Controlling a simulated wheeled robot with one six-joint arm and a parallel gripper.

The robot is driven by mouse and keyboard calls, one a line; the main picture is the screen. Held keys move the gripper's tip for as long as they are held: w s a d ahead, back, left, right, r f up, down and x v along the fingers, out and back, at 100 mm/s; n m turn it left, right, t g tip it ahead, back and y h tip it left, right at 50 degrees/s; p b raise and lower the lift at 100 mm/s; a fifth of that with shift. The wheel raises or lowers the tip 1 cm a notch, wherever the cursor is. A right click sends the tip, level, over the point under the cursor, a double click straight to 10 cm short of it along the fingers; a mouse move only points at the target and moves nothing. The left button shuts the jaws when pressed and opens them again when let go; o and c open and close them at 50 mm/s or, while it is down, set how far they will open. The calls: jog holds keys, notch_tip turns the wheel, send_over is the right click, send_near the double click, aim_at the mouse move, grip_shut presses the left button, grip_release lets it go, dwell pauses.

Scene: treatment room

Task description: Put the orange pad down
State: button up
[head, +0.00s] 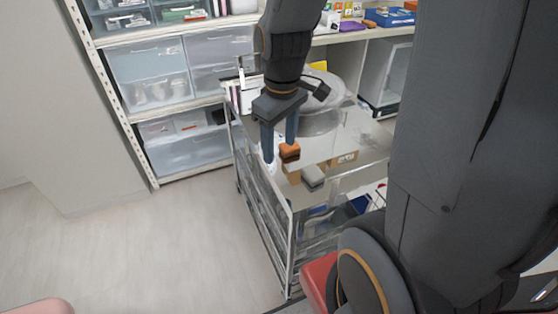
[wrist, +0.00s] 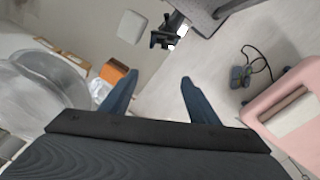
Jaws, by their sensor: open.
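The orange pad (head: 290,150), a small block with an orange top and darker brown sides, rests on the cart's pale top (head: 345,137) near its left edge. In the wrist view the orange pad (wrist: 114,72) lies just outside the left finger, not between the fingers. My gripper (head: 279,150) is open and empty, pointing down by the cart's left edge. In the wrist view my gripper (wrist: 155,88) has its fingers wide apart, with pale floor showing between them. Whether a finger touches the pad cannot be told.
A grey pad (head: 312,178) lies nearer the camera on the cart. A large translucent bowl (head: 320,118) stands behind the orange pad. Shelves with clear drawers (head: 150,75) stand at the back left. The floor (head: 150,240) left of the cart is clear.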

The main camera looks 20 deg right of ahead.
jog(key=s+m, duration=0.1)
jog(key=s+a+m, duration=0.1)
jog(key=s+m, duration=0.1)
jog(key=s+a+f+m, duration=0.1)
jog(key=s+m, duration=0.1)
jog(key=shift+s+a, duration=0.1)
jog(key=shift+a, duration=0.15)
dwell(1.2)
